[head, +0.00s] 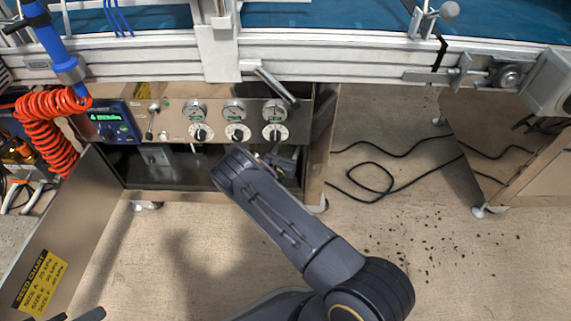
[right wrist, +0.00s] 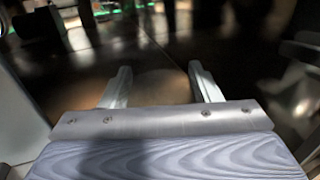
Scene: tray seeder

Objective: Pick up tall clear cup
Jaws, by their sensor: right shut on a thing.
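My right arm reaches into the low open compartment under the bench in the head view. Its gripper (right wrist: 162,84) shows in the right wrist view with two pale fingers apart, shut on a see-through thing between them. A faint tan, rounded patch there fits the tall clear cup (right wrist: 160,88), but its outline is hardly visible. In the head view the cup cannot be made out, as my forearm and the panel hide the compartment's inside. Dark tips of mine, perhaps the left gripper (head: 76,316), barely show at the bottom left edge; their opening is unclear.
A control panel (head: 215,118) with gauges and knobs sits above the compartment. An open door (head: 60,235) with a yellow seed chart stands at left. A red coiled hose (head: 45,125) hangs beside it. Black cable (head: 385,170) and dark specks lie on the floor at right.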

